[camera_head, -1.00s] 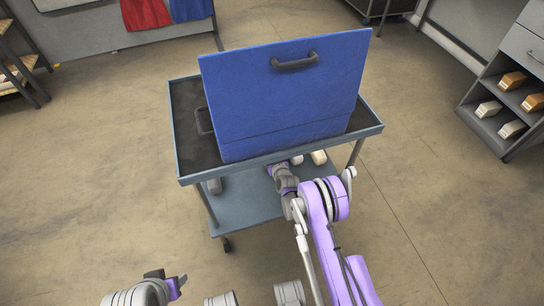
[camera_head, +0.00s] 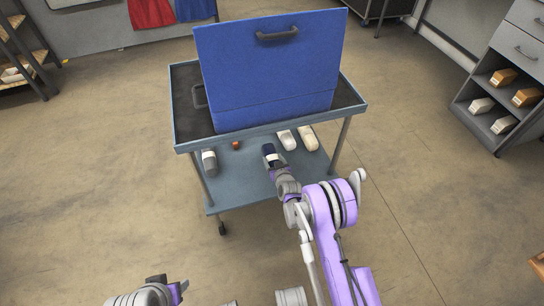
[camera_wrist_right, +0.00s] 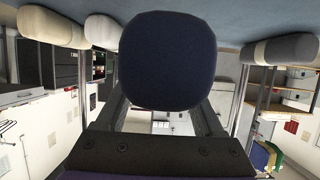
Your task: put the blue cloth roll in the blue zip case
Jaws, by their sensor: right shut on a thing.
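The blue zip case (camera_head: 268,75) stands on the cart's top tray with its large blue panel raised towards me; this panel hides whatever is behind it. My right gripper (camera_head: 272,163) is in front of the cart, around the lower shelf's height. It is shut on the dark blue cloth roll (camera_head: 268,150). The roll's rounded end fills the middle of the right wrist view (camera_wrist_right: 168,60), between the two fingers. My left gripper (camera_head: 168,288) is at the bottom left, far from the cart; its jaw gap is unclear.
The cart's top tray (camera_head: 187,100) has a raised rim above the lower shelf (camera_head: 240,185). On that shelf lie a grey-and-white roll (camera_head: 209,162), a small brown thing (camera_head: 236,145), a white roll (camera_head: 287,140) and a cream roll (camera_head: 308,138). Open floor surrounds the cart.

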